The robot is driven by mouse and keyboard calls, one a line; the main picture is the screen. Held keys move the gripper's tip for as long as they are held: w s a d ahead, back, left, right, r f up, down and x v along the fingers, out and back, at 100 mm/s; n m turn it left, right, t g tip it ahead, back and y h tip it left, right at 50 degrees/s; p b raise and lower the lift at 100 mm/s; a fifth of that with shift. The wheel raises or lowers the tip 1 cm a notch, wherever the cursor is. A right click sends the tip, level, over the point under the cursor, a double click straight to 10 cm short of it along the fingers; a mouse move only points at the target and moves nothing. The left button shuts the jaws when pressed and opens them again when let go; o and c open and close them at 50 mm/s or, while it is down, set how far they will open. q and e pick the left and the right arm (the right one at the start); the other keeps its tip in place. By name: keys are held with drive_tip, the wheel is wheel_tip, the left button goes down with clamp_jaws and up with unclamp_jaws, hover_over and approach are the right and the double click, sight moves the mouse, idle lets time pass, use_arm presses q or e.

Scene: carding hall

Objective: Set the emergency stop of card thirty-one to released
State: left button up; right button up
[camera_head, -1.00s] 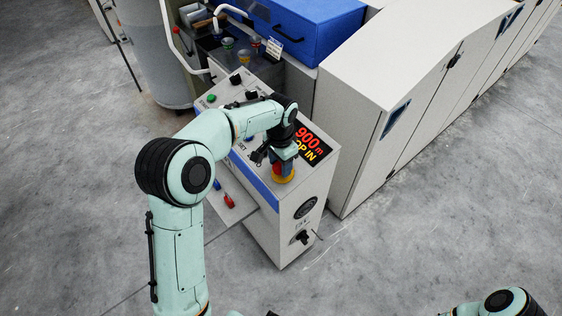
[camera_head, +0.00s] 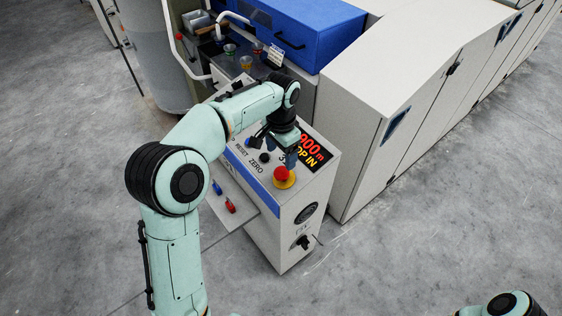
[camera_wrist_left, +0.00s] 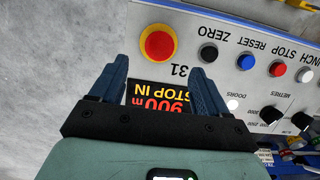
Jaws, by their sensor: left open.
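The emergency stop is a red mushroom button (camera_head: 282,174) on a yellow collar, at the near end of the sloped console panel (camera_head: 318,182). The button also shows in the left wrist view (camera_wrist_left: 158,43), beside the number "31". My left gripper (camera_head: 283,155) is above the panel, just behind the button and apart from it. In the wrist view its two blue fingers (camera_wrist_left: 157,85) are spread with nothing between them, and the button lies beyond the tips. Whether the button is pressed in or out I cannot tell. My right gripper is not visible; only part of that arm shows.
A lit display (camera_head: 312,152) reads "900 m" and "STOP IN". Black, blue, red and white buttons and black knobs (camera_wrist_left: 270,112) share the panel. A red-handled tool (camera_head: 230,205) lies on a side shelf. A tall white cabinet (camera_head: 365,110) stands close to the right.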

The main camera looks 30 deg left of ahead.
use_arm(q)
wheel_tip(320, 180, up, 6)
drive_tip(key=shift+f+p, duration=0.1)
drive_tip(key=shift+p, duration=0.3)
idle(0.3)
